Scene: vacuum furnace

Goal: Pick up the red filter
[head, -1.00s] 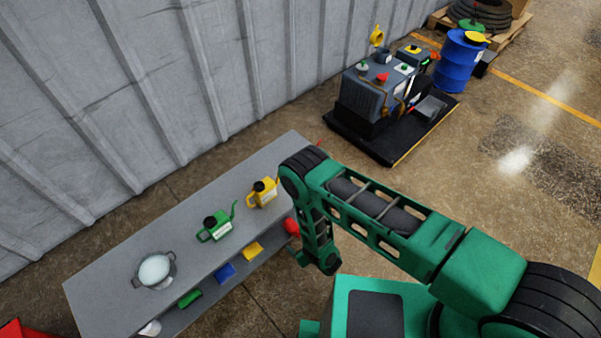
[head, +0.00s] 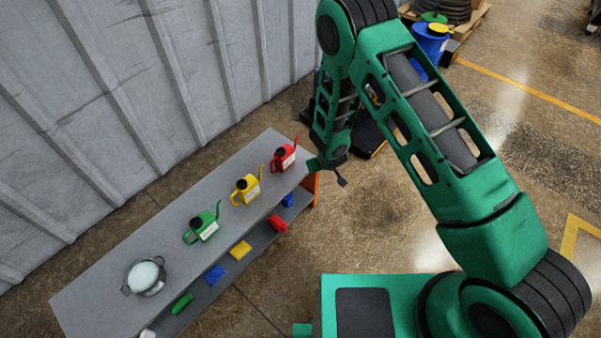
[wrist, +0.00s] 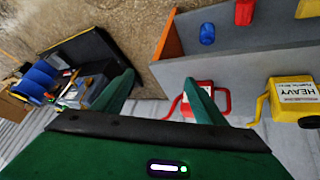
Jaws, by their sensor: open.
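A red piece (head: 277,223), which looks like the red filter, lies on the lower shelf near its right end. In the wrist view the red piece (wrist: 244,12) is at the top edge, partly cut off. My gripper (wrist: 160,88) is open, with nothing between its green fingers. In the head view my gripper (head: 338,172) hangs off the right end of the bench, apart from the red piece. A red oil can (head: 285,158) stands on the bench top; in the wrist view one finger partly covers it.
The grey bench (head: 115,255) also carries a yellow can (head: 246,190), a green can (head: 203,227) and a pot (head: 145,276). A blue cylinder (head: 288,200), yellow piece (head: 241,250), blue piece (head: 215,273) and green piece (head: 182,303) lie on the lower shelf. Floor in front is open.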

